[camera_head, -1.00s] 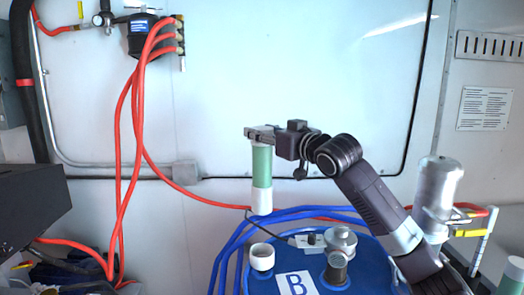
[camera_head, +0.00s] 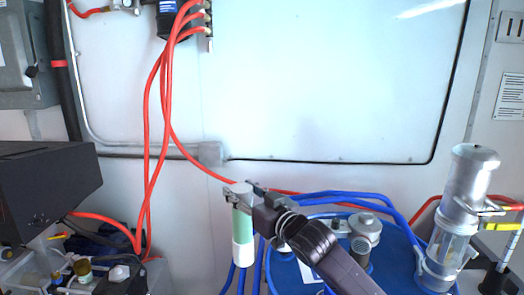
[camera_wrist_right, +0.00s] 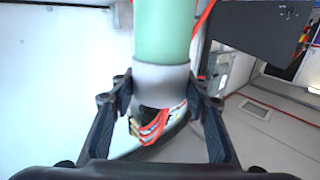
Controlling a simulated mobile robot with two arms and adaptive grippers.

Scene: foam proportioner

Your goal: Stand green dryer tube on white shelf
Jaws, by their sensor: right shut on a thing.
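The green dryer tube (camera_head: 243,220) has white ends and hangs upright in front of the white wall. My right gripper (camera_head: 240,195) is shut on its upper end. In the right wrist view my gripper's fingers (camera_wrist_right: 160,92) stand on both sides of the tube's pale end band, and the green body (camera_wrist_right: 165,30) runs out of the top of the picture. The tube's lower end shows no support under it. I cannot make out a white shelf for certain. My left gripper is not in view.
A blue drum (camera_head: 400,255) with metal fittings and blue hoses stands right of the tube. A clear-and-metal cylinder (camera_head: 457,215) is further right. A black box (camera_head: 45,195) and small jars (camera_head: 82,268) are at the left. Red hoses (camera_head: 165,110) hang between.

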